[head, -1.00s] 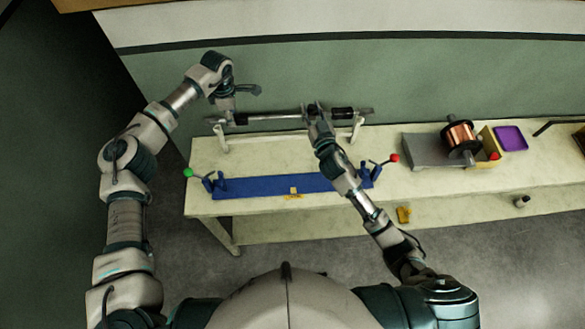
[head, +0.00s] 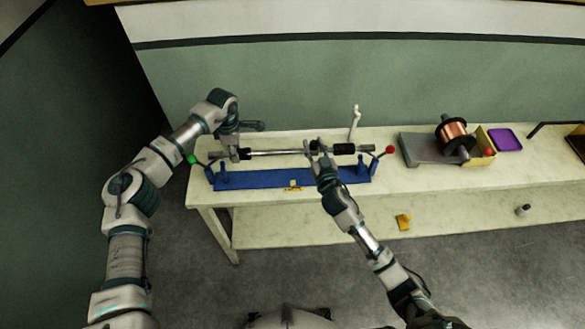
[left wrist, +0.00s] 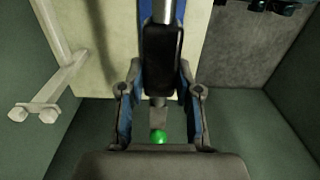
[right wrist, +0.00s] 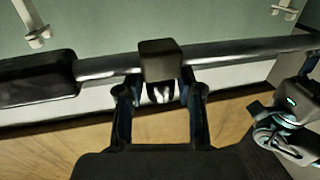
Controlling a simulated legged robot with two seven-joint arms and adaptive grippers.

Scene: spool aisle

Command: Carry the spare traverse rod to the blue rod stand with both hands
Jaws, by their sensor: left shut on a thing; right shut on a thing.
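The traverse rod (head: 275,153) is a silver bar with black grips, held roughly level across the far side of the blue rod stand (head: 260,184). My left gripper (head: 230,153) is shut on the rod's left part; in the left wrist view a black grip (left wrist: 162,60) lies between its fingers. My right gripper (head: 317,150) is shut on the rod right of its middle; in the right wrist view a dark block (right wrist: 160,60) sits between its fingers. The stand has an upright at each end. The gap between rod and uprights cannot be judged.
A white rack post (head: 354,122) stands behind. A copper spool (head: 455,135) on a grey base and a purple tray (head: 505,139) are further right on the bench.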

